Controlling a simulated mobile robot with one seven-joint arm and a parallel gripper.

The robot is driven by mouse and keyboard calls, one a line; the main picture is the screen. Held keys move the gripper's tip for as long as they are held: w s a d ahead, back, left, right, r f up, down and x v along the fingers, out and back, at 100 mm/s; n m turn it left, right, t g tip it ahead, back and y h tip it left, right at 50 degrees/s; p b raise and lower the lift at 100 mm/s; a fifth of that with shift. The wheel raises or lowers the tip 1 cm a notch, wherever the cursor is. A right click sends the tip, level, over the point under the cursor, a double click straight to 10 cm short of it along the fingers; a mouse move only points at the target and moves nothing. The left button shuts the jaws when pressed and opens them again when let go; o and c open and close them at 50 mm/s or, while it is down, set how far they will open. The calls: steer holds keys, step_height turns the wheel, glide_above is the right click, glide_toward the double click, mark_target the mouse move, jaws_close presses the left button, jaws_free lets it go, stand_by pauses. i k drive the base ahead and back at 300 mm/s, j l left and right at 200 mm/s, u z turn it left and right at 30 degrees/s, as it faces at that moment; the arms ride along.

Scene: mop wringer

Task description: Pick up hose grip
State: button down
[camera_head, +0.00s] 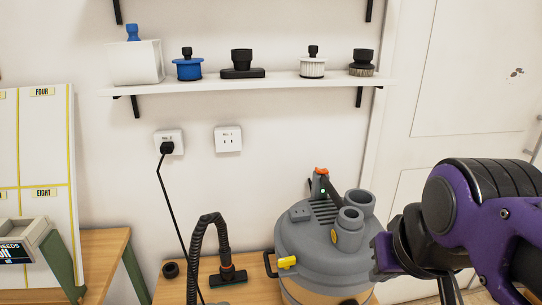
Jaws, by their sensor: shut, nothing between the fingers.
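A black ribbed hose (196,240) arches up from the wooden bench and comes down to a black hose grip (226,262).
A grey vacuum (290,236) with a yellow latch and two upright ports stands between my gripper and the grip. A black cord (176,220) hangs from a wall socket (169,142). A shelf (250,82) holds several attachments. A white door (470,70) is at right.

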mark_target(226, 260)
steer(key=u, duration=0.9)
steer(key=k+j, duration=0.1)
steer(key=k, duration=0.2)
steer(key=i+j, duration=0.1)
steer(key=i, duration=0.2)
steer(key=k+l+u, duration=0.1)
steer(key=k+u, duration=0.15)
steer(key=k+j+z, duration=0.1)
steer(key=j+z, duration=0.15)
steer(key=k+j+z, duration=0.25)
steer(key=i, duration=0.5)
